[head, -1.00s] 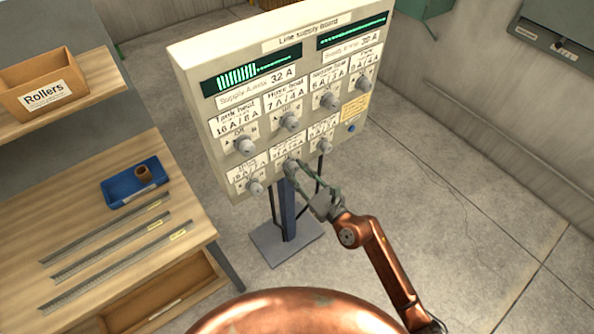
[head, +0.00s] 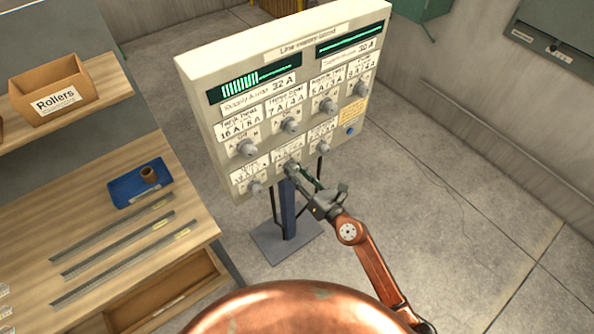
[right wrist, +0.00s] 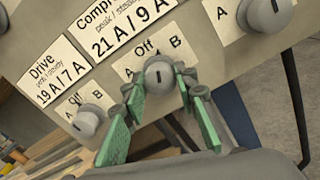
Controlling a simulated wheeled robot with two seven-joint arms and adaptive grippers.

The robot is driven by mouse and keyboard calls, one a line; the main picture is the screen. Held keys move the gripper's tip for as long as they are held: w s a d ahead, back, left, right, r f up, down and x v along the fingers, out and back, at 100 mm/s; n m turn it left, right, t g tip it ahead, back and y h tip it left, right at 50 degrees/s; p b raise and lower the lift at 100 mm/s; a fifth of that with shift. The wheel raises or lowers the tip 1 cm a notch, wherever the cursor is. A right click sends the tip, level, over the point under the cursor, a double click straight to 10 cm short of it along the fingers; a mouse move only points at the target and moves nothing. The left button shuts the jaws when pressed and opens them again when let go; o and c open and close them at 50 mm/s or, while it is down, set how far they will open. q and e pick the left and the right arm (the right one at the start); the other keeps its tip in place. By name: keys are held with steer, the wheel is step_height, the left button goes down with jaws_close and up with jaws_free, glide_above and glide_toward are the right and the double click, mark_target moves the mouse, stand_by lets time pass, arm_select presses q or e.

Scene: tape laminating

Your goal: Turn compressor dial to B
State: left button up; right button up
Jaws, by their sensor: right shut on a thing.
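The compressor dial (right wrist: 159,75) is a grey round knob on the lower row of the supply panel. Its label (right wrist: 127,28) reads 21 A / 9 A, with A, Off and B around the knob. The small dark mark on the knob appears to point between Off and B. My right gripper (right wrist: 160,88) has its green-padded fingers on either side of the knob and is shut on it. In the head view the right gripper (head: 294,170) reaches the panel's lower middle knob, partly hiding it. My left gripper is not in view.
The line supply board (head: 215,160) stands on a blue post. The drive dial (right wrist: 87,121) is close on the left and another dial (right wrist: 262,14) on the right. A workbench (head: 120,240) with a blue tray (head: 125,190) and metal strips is at left. The floor at right is clear.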

steer(key=shift+m+p, duration=0.7)
steer(key=shift+m, duration=0.9)
steer(key=o, duration=1.2)
steer(key=shift+c, duration=0.2)
steer(key=v, duration=1.2)
steer(key=shift+f, duration=0.1)
